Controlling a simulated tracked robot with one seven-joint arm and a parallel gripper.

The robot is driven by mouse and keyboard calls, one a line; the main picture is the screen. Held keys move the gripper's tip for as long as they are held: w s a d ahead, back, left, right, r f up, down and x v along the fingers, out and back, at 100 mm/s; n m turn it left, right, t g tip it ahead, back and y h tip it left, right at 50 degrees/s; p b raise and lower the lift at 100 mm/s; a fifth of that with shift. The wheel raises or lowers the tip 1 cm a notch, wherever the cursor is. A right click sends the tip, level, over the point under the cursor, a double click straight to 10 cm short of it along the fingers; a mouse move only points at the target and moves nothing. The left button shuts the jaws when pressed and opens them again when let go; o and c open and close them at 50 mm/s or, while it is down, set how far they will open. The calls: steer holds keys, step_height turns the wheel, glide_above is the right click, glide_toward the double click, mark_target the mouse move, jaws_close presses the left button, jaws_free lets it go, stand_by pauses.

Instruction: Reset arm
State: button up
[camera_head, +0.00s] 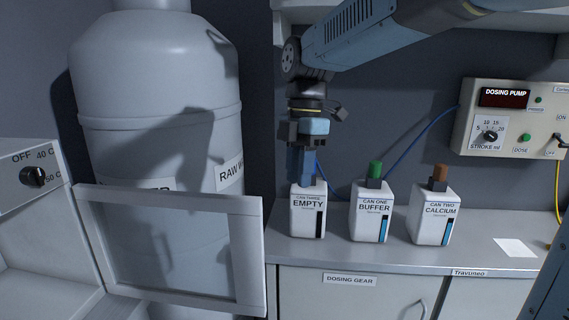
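My arm comes down from the upper right, and my gripper (302,170) points down at the top of the white can labelled CAN THREE EMPTY (306,216). Its blue fingers hide the top of this can, so I cannot tell whether they touch or hold it. The can stands upright on the grey counter (380,252). To its right stand the can labelled CAN ONE BUFFER (371,218), with a green cap, and the can labelled CAN TWO CALCIUM (432,217), with a brown cap.
A dosing pump panel (515,120) hangs on the wall at right, with blue and yellow tubes. A large grey tank (160,80) stands at left behind an open framed door (180,250). A white paper (515,247) lies on the counter's right part. A shelf is above.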

steer(key=s+d+f+m+t, duration=0.2)
steer(key=s+d+m, duration=0.3)
steer(key=d+m, duration=0.5)
steer(key=s+d+f+m+t, duration=0.2)
steer(key=s+d+m+t, duration=0.3)
steer(key=d+m, duration=0.6)
steer(key=s+m, duration=0.1)
steer(key=m, duration=0.3)
steer(key=shift+s+m+h, duration=0.2)
steer(key=shift+m+h, duration=0.2)
